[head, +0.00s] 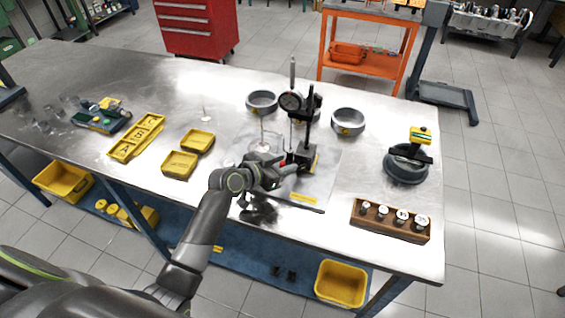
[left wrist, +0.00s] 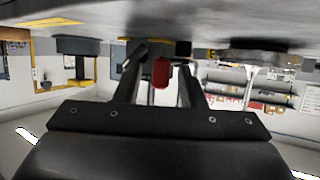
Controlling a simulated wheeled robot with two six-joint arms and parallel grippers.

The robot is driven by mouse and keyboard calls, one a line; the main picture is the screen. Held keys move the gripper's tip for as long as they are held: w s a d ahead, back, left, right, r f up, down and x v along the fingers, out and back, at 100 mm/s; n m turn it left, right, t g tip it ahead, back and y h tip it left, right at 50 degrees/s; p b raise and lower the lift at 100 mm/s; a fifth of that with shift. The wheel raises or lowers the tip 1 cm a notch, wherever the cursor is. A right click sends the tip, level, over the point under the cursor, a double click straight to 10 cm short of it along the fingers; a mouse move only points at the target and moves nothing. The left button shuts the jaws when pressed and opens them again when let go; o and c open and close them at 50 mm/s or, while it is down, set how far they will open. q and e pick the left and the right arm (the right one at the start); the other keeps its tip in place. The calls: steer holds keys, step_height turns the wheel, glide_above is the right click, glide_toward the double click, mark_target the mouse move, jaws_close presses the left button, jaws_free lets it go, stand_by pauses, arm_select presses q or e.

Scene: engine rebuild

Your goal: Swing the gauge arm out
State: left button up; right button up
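The gauge stand (head: 303,140) has a black upright post and block on a grey plate on the steel bench. A red grip (head: 284,164) sticks out low by the stand. My left gripper (head: 280,173) is at this red grip. In the left wrist view the red grip (left wrist: 162,73) lies between the two fingers (left wrist: 160,75), with a gap visible beside it, so the gripper looks open. My right gripper is in neither view.
Metal rings (head: 348,121) stand behind the gauge stand. A wooden rack (head: 390,220) with several pistons and a dark ring-shaped part (head: 406,165) are to the right. Yellow trays (head: 180,165) are to the left.

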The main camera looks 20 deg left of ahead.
arm_select(q)
steer(key=shift+a, duration=0.15)
jaws_close()
steer(key=shift+f, duration=0.1)
steer(key=m+g+h+b, duration=0.1)
steer(key=b, duration=0.2)
steer(key=a+m+h+b, duration=0.1)
steer(key=b, duration=0.2)
steer(key=a+m+g+h+b, duration=0.1)
steer(key=b, duration=0.1)
steer(key=shift+w+f+m+g+b, duration=0.2)
steer(key=shift+f+m+g+b, duration=0.1)
steer(key=shift+b, duration=0.1)
steer(key=shift+a+r+m+g+h+b, duration=0.2)
steer(key=shift+m+g+h+b, duration=0.2)
steer(key=shift+h+b, duration=0.35)
steer(key=shift+r, duration=0.1)
